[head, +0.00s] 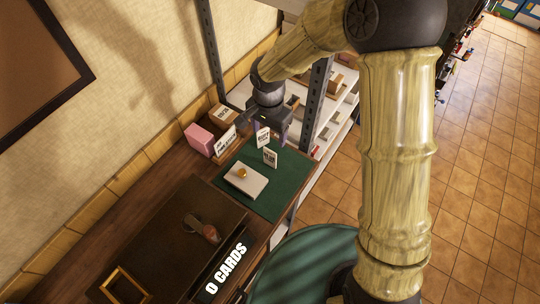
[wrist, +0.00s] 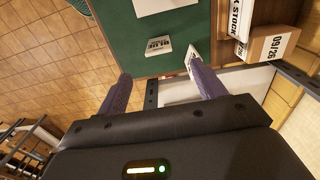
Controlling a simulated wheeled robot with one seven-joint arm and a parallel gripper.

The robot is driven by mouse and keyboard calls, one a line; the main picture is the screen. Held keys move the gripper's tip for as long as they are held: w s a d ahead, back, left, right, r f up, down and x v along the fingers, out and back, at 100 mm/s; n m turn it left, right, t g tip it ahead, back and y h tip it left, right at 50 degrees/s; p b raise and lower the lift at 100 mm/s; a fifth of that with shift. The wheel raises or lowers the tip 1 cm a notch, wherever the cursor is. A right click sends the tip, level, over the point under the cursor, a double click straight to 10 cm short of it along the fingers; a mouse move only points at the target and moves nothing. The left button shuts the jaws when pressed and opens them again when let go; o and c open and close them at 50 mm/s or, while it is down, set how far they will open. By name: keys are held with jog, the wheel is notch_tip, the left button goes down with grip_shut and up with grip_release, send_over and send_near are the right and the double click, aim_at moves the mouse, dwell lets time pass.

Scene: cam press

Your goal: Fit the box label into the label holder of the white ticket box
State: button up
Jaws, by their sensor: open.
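My gripper (head: 270,120) is open above the far end of the green mat. In the wrist view its two dark fingers (wrist: 162,84) are spread wide with nothing held between them. Two small white printed cards stand on the mat. The nearer card (head: 270,157) lies ahead of the gap in the wrist view (wrist: 158,46). The farther card (head: 263,137) shows beside the right fingertip (wrist: 190,56); I cannot tell whether they touch. A flat white box-like piece (head: 250,188) with a gold knob lies on the mat. I cannot tell which card is the box label, and no label holder is clear.
The green mat (head: 265,205) has bare room around the white piece. A pink box (head: 198,138), a box marked STOCK (wrist: 238,22) and a cardboard box (head: 222,115) stand left of it. A dark case (head: 170,235) is nearer. Metal shelving (head: 318,95) rises behind.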

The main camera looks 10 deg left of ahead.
aim_at(269, 150)
notch_tip(269, 150, down, 7)
jog(key=shift+r+p, duration=0.2)
jog(key=shift+p, duration=0.4)
jog(key=shift+f, duration=0.1)
jog(key=shift+d+f+p, duration=0.15)
jog(key=shift+f+p, duration=0.95)
jog(key=shift+f, duration=1.4)
jog(key=shift+c, duration=0.4)
jog(key=c, duration=1)
jog(key=shift+c, duration=0.2)
notch_tip(269, 150, up, 10)
jog(key=shift+r+b, duration=0.1)
jog(key=shift+b, duration=1.1)
